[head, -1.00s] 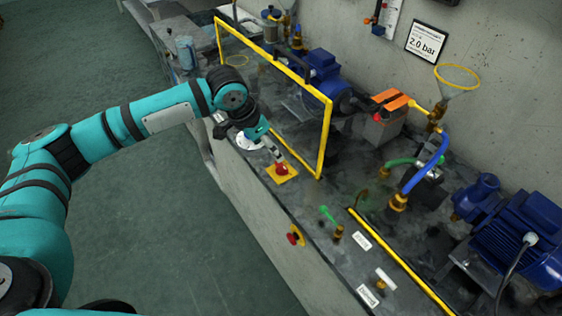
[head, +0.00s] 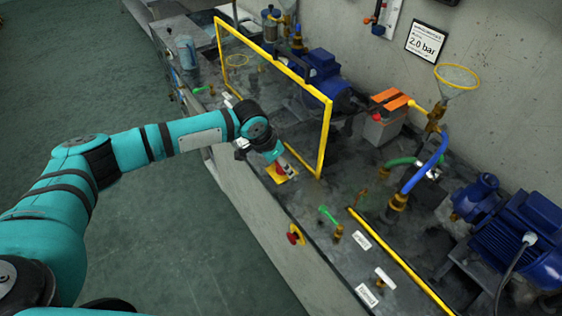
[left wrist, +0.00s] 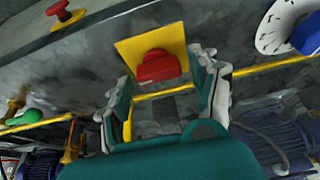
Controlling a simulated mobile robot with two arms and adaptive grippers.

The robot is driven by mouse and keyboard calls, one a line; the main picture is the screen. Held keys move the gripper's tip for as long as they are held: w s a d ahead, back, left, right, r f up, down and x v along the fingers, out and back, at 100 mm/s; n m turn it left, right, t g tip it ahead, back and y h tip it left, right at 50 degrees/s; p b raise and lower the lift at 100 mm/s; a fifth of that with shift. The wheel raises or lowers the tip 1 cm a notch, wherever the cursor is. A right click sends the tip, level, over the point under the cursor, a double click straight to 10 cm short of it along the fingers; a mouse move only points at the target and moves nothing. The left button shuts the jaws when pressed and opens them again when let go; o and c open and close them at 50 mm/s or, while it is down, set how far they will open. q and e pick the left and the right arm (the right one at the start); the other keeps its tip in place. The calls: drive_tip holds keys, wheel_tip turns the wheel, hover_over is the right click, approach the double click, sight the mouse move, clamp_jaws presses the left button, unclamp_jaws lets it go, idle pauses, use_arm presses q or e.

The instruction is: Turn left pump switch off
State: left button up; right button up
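A red switch (left wrist: 157,66) on a yellow plate (left wrist: 150,38) shows between the fingers of my left gripper in the left wrist view. In the head view the yellow plate (head: 272,174) lies on the bench top near its front edge, and the gripper largely covers the switch. My left gripper (left wrist: 165,92) is open, with one finger on each side of the switch. In the head view the gripper (head: 285,164) is right at the switch, coming from the left. I cannot tell if the fingers touch it. My right gripper is not in view.
A yellow-framed panel (head: 329,125) stands right behind the switch. A white dial with a blue knob (left wrist: 272,36) is beside the plate. Blue pumps, hoses and small valves occupy the bench to the right.

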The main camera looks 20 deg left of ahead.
use_arm(q)
drive_tip(key=c, duration=0.9)
drive_tip(key=shift+r+n+p, duration=0.15)
drive_tip(key=shift+n+p, duration=0.15)
drive_tip(key=shift+p, duration=0.3)
drive_tip(key=n+y+p, duration=0.1)
drive_tip(key=n+p, duration=0.3)
drive_tip(key=p, duration=0.1)
drive_tip(key=n+t+y+p, duration=0.1)
drive_tip(key=n+y+p, duration=0.1)
drive_tip(key=n+p, duration=0.2)
drive_tip(key=shift+d+p, duration=0.15)
drive_tip(key=shift+p, duration=0.6)
drive_tip(key=shift+n+y+p, duration=0.4)
drive_tip(key=shift+n+p, duration=0.2)
drive_tip(key=shift+n, duration=0.3)
drive_tip(key=n+y+p, duration=0.1)
drive_tip(key=n, duration=0.1)
drive_tip(key=shift+n+g, duration=0.3)
drive_tip(key=shift+n, duration=0.1)
drive_tip(key=shift+n+y, duration=0.4)
drive_tip(key=shift+n, duration=0.8)
drive_tip(key=shift+w+n+g+y, duration=0.1)
drive_tip(key=shift+n+g+y, duration=0.35)
drive_tip(key=shift+n, duration=0.75)
